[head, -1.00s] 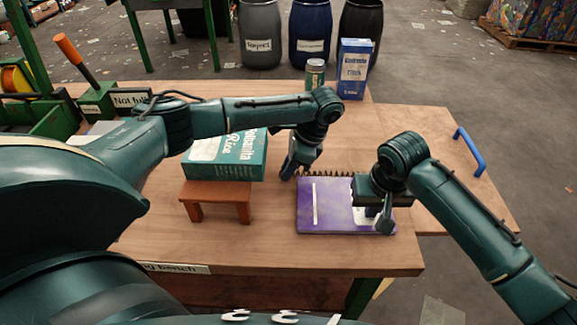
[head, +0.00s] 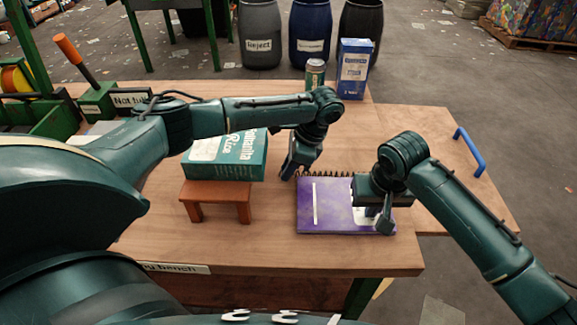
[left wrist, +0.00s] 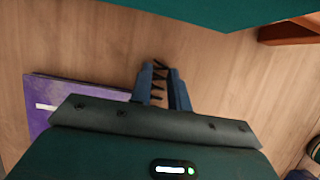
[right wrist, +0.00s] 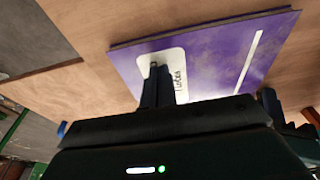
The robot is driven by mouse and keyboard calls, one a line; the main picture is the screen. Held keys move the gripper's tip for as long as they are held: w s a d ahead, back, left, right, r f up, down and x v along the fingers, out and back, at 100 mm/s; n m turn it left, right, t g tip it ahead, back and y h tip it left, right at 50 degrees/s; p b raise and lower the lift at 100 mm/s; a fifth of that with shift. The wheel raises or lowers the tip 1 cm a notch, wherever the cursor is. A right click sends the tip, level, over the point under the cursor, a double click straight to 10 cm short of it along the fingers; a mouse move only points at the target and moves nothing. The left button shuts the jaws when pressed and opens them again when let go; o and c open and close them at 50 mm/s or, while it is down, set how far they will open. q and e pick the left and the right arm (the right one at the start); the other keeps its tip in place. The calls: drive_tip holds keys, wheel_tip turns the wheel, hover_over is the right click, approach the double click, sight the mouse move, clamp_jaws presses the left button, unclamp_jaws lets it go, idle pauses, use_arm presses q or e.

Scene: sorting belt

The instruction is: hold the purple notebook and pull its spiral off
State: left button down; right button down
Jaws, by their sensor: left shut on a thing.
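The purple notebook (head: 335,215) lies flat on the bench, with a white label and a pale stripe on its cover. Its dark spiral (head: 330,174) runs along the far edge. My left gripper (head: 288,174) is at the spiral's left end; in the left wrist view its fingers (left wrist: 162,88) are shut on the spiral (left wrist: 158,80). My right gripper (head: 384,224) is over the notebook's right part. In the right wrist view its fingers (right wrist: 157,82) are together, with the tips down at the label on the cover (right wrist: 205,60); exact contact is hard to tell.
A teal rice box (head: 235,160) rests on a small brown stool (head: 215,190) left of my left gripper. A can (head: 315,75) and a blue-white carton (head: 354,70) stand at the back edge. Bare bench lies in front of the notebook and to its right.

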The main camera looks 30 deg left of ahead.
use_arm(q)
drive_tip(key=shift+r, duration=0.1)
use_arm(e)
drive_tip(key=shift+s+f, duration=0.1)
drive_tip(key=shift+f, duration=0.35)
idle(0.4)
